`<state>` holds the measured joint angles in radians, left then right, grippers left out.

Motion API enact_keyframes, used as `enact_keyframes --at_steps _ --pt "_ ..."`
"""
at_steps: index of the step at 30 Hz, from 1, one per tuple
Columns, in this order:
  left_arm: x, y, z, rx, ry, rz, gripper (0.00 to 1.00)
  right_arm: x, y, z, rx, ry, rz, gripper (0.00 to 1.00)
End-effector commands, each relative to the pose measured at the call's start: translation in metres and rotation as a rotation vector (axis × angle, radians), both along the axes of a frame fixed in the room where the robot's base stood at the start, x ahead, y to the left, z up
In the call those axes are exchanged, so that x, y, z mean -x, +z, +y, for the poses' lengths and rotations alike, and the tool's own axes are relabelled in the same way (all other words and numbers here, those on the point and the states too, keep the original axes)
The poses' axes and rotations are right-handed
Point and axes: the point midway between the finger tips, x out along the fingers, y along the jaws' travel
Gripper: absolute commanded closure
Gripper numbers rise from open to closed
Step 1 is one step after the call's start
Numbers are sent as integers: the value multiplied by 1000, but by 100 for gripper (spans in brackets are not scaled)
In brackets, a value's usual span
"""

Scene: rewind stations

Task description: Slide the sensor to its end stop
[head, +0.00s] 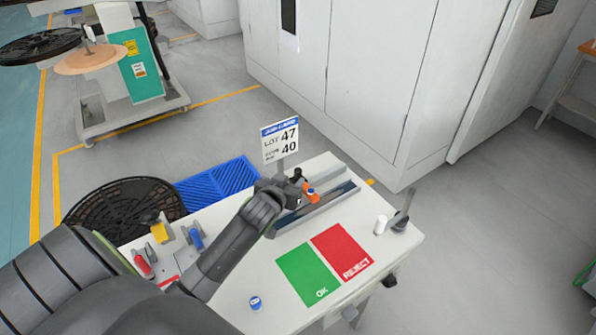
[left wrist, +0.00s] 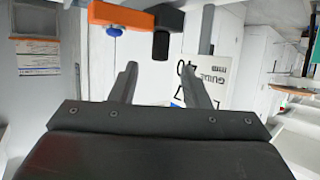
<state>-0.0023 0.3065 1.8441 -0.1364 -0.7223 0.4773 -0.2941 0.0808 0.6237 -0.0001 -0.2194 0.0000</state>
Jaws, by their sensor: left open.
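The orange sensor (head: 312,196) with a blue knob sits at the grey rail (head: 335,201) on the white table. In the left wrist view the orange sensor (left wrist: 120,15) and its blue knob are at the top edge, beside a black block (left wrist: 168,32). My left gripper (head: 297,187) is at the rail, just left of the sensor. In the left wrist view its fingers (left wrist: 159,72) are apart with nothing between them, and the sensor lies beyond the tips. I cannot make out the end stop. My right gripper is not in view.
A sign (head: 280,141) stands behind my gripper. The green OK mat (head: 306,275) and red REJECT mat (head: 341,250) lie in front of the rail. A white cylinder (head: 380,225) stands at the right. Red, yellow and blue clamps (head: 196,237) are at the left.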

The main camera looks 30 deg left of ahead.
Motion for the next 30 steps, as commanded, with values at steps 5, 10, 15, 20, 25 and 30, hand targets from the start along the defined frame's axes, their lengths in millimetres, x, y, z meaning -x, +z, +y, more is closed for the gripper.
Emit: enact_keyframes --at_steps 5,10,15,20,25,30 --pt "-25 -10 6 -1 0 0 57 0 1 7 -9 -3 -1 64" --pt "-45 -18 11 -1 1 0 57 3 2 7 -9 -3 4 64" --pt "-59 -25 14 -2 0 1 57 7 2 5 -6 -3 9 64" --pt "-66 -28 16 -1 0 -1 57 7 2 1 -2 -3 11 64" --pt "-68 -29 16 -1 0 0 57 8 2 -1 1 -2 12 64" --pt "-68 -29 16 -1 0 0 59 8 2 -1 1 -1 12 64"
